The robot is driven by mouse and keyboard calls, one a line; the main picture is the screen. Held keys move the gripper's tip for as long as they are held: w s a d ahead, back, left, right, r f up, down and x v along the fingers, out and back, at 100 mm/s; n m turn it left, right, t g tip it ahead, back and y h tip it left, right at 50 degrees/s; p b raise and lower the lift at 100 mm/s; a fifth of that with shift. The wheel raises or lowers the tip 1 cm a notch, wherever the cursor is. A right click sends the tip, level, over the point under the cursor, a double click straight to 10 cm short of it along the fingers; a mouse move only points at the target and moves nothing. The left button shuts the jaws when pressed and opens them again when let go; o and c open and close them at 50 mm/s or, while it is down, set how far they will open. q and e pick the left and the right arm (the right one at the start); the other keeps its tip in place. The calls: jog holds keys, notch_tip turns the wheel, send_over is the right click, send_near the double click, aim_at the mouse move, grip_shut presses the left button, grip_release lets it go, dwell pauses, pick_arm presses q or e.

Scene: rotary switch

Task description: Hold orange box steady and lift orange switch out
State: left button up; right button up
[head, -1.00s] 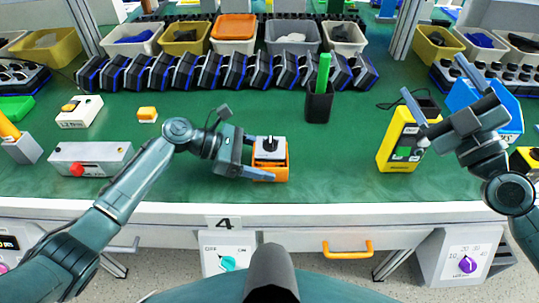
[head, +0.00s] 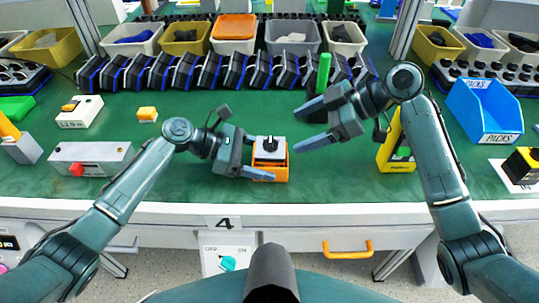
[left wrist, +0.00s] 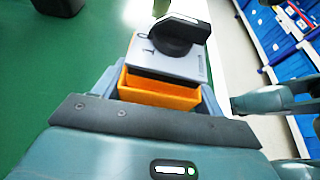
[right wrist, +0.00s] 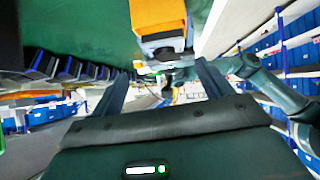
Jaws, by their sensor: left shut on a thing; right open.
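The orange box (head: 271,174) stands near the table's front edge, right of center-left. The switch (head: 268,149), with a grey-white plate and a black knob, sits in its top. My left gripper (head: 262,160) is shut on the orange box from the left. The left wrist view shows the orange box (left wrist: 160,92) between its fingers and the switch (left wrist: 172,50) above it, knob on top. My right gripper (head: 312,125) is open and empty, to the right of the box and pointing left. In the right wrist view the orange box (right wrist: 157,14) shows beyond the fingers.
The black holder with a green marker (head: 323,75) stands behind my right gripper. A yellow meter (head: 397,155) stands to the right, partly hidden by my right arm. A blue PACKS bin (head: 485,110) is further right. The table between the box and meter is clear.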

aim_at(278, 143)
jog(key=shift+g+h, duration=0.3)
jog(key=shift+g, duration=0.1)
jog(key=shift+x, duration=4.1)
jog(key=shift+s, duration=0.2)
jog(key=c, duration=1)
